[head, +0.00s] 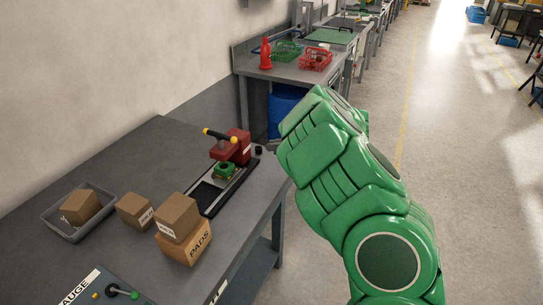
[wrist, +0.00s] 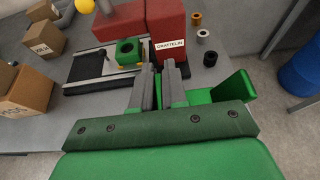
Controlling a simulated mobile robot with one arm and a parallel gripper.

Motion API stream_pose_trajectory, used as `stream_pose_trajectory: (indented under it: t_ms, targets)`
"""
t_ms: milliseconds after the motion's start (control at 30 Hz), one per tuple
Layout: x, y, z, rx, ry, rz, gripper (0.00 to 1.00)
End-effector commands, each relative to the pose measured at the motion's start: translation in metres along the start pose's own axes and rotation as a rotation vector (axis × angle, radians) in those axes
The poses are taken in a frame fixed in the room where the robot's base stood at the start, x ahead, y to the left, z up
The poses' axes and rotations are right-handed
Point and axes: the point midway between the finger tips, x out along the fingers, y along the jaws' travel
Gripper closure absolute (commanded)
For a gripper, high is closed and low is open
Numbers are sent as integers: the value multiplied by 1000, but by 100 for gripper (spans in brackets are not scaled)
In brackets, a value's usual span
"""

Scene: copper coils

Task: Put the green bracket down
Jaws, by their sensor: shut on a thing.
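In the wrist view my gripper (wrist: 158,84) has its two grey fingers close together. A green bracket (wrist: 235,88) is held at the fingers, with a flange sticking out to their right. Where the fingers grip it is partly hidden. In the head view my green arm hides the bracket and most of the gripper. A green block with a round hole (wrist: 129,50) sits on the black fixture bed, just beyond and left of the fingertips. It also shows in the head view (head: 225,170).
The grey workbench (head: 140,155) carries the fixture's red body (head: 238,147) and yellow-tipped lever (head: 220,137). Cardboard boxes (head: 184,243) and a grey tray (head: 47,219) stand to the left. A blue drum (wrist: 301,73) stands beyond.

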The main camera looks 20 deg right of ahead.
Motion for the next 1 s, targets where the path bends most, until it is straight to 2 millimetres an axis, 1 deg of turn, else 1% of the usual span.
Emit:
stream_pose_trajectory:
  t_ms: [333,500,1000]
  targets:
    - [23,-26,-6,1,-4,2,100]
    - [34,-34,-18,4,-1,0,100]
    - [62,-57,-42,2,-1,2,100]
